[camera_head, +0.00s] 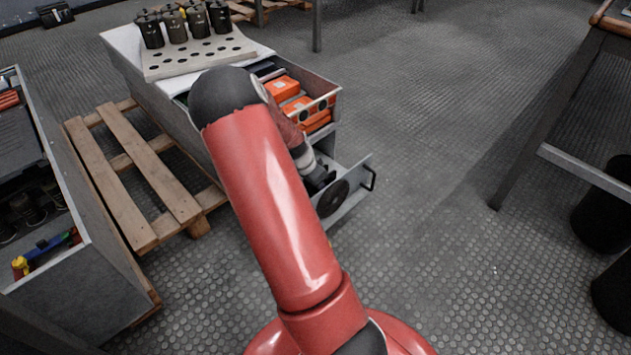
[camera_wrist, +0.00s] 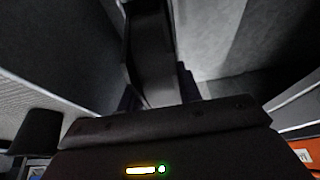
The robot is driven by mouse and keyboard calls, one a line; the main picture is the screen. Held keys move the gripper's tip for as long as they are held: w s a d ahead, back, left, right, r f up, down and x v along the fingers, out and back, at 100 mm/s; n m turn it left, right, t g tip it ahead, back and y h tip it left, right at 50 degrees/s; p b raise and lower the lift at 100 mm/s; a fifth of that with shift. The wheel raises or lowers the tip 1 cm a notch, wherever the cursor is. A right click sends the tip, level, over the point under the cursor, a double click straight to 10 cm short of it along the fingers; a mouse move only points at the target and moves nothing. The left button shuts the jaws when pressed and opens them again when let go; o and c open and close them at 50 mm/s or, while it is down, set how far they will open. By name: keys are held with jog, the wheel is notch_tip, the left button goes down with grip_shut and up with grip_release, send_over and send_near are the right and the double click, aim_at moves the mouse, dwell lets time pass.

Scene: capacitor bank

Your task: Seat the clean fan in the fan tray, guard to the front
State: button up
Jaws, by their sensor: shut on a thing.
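My gripper (camera_head: 320,179) reaches down at the fan tray (camera_head: 352,204), a light grey pulled-out tray with a dark handle at its right end. A dark round face (camera_head: 333,198) shows at the tray's front; I cannot tell whether it is the fan's guard or an opening in the panel. In the wrist view, my gripper (camera_wrist: 158,92) is shut on a dark, narrow, upright body, the fan (camera_wrist: 150,55), between light grey walls. How deep the fan sits, and which way its guard faces, cannot be told.
Orange boxes (camera_head: 283,88) lie in an open drawer of the grey cabinet, above and behind the tray. Dark capacitors (camera_head: 174,26) stand on the perforated top plate (camera_head: 200,57). A wooden pallet (camera_head: 137,185) and a grey bin (camera_head: 75,262) are at left. Floor right of the tray is clear.

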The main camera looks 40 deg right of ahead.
jog(key=o, duration=1.3)
jog(key=shift+c, duration=0.2)
jog(key=shift+p+v, duration=1.1)
jog(key=shift+v, duration=2.95)
jog(key=s+a+r+n+t+y+p, duration=0.2)
jog(key=s+a+r+n+p, duration=0.15)
jog(key=a+r, duration=0.6)
jog(key=s+a+r+n+t+y+p, duration=0.1)
jog(key=s+a+r+n+y+p, duration=0.2)
jog(key=a+r, duration=0.65)
jog(key=s+a+r+n+t+p, duration=0.2)
jog(key=s+a+r+n+p, duration=0.2)
jog(key=s+a+r+n, duration=0.3)
jog(key=s+r+n, duration=0.3)
jog(key=s+r, duration=0.3)
jog(key=r, duration=0.3)
jog(key=shift+s+a+h+p, duration=0.25)
jog(key=shift+s+h+p, duration=0.05)
jog(key=shift+s+p, duration=0.1)
